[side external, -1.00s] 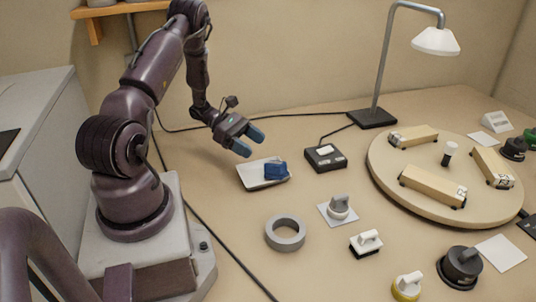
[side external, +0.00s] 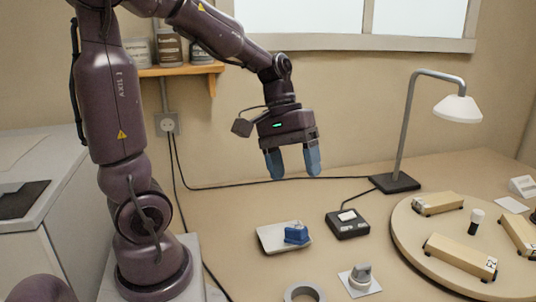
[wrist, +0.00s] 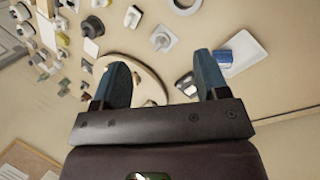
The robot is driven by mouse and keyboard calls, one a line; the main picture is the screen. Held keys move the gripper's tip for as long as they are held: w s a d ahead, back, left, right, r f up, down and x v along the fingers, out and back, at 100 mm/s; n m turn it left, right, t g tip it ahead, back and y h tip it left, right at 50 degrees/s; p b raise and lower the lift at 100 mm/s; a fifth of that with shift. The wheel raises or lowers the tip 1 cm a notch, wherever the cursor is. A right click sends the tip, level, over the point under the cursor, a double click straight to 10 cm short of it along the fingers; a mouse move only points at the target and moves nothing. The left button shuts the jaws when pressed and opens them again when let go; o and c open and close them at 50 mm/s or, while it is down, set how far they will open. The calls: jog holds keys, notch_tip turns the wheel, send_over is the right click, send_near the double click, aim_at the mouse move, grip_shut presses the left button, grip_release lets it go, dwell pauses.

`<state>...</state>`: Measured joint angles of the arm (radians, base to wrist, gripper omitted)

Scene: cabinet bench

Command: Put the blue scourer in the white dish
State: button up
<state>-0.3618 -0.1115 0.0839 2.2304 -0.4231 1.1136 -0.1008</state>
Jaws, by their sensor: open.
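The blue scourer (side external: 296,235) sits on the right part of the white dish (side external: 270,240), which lies on the bench. In the wrist view the dish (wrist: 246,48) is at the upper right, with the blue scourer (wrist: 223,58) at its left edge, partly behind a finger. My gripper (side external: 294,172) points down, open and empty, well above the bench and apart from the dish and scourer. Its two blue fingers also show in the wrist view (wrist: 160,62).
A black box (side external: 347,224) stands right of the dish. A round wooden board (side external: 415,240) with several wooden blocks is further right. A grey ring (side external: 303,292) and a knob on a white plate (side external: 361,279) are in front. A lamp (side external: 397,181) stands behind.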

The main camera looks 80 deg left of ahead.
jog(key=s+d+r+m+t+y, duration=0.4)
jog(key=s+d+r+m, duration=0.1)
jog(key=m, duration=0.3)
jog(key=shift+s+d+m, duration=0.15)
jog(key=shift+s+m, duration=0.15)
jog(key=shift+s, duration=0.3)
jog(key=shift+o, duration=0.2)
jog(key=o, duration=0.4)
jog(key=shift+c, duration=0.2)
